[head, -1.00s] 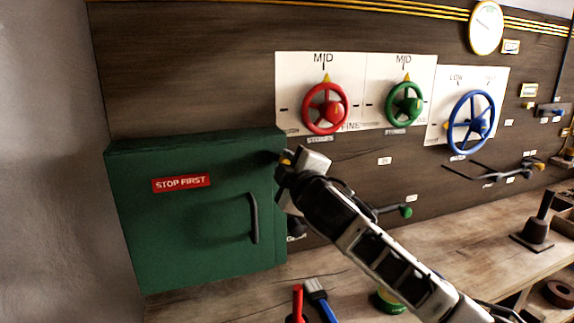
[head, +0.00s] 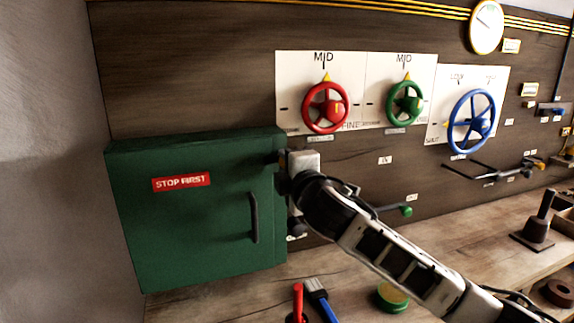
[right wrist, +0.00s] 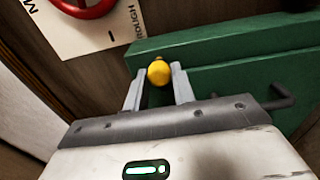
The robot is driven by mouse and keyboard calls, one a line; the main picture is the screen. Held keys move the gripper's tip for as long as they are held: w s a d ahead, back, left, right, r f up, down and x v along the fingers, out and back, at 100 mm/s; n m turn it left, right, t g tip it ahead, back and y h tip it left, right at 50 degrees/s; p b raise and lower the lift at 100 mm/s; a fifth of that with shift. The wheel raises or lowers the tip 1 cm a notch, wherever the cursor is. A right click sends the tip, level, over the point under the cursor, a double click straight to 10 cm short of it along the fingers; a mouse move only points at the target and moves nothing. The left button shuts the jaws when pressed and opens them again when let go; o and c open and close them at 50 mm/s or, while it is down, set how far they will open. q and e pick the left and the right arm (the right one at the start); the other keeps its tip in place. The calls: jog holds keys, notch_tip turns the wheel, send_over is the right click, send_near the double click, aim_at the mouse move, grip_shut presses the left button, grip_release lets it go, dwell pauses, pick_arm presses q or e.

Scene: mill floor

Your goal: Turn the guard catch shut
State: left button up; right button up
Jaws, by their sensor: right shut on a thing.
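The green guard box (head: 200,235) stands closed at the left, with a red "STOP FIRST" label (head: 181,182) and a dark bar handle (head: 254,218) on its front. The catch's yellow knob (right wrist: 159,73) shows in the right wrist view beside the green box. My right gripper (right wrist: 158,78) is shut on this knob, one finger on each side. In the head view my right gripper (head: 281,162) is at the upper right edge of the box and hides the knob. The rest of the catch is mostly hidden. My left gripper is not in view.
Red (head: 325,108), green (head: 404,103) and blue (head: 471,122) handwheels are on the wall panel. A green-knobbed lever (head: 406,211) is behind my right arm. A brush (head: 319,298), a red-handled tool (head: 298,301) and a round green tin (head: 392,298) are on the bench.

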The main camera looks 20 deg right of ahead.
jog(key=o, duration=1)
jog(key=shift+s, duration=0.1)
jog(key=s+b, duration=0.1)
jog(key=s, duration=0.4)
jog(key=s+b, duration=0.1)
jog(key=s, duration=0.9)
jog(key=shift+s+d+b, duration=0.25)
jog(key=shift+s+b, duration=0.15)
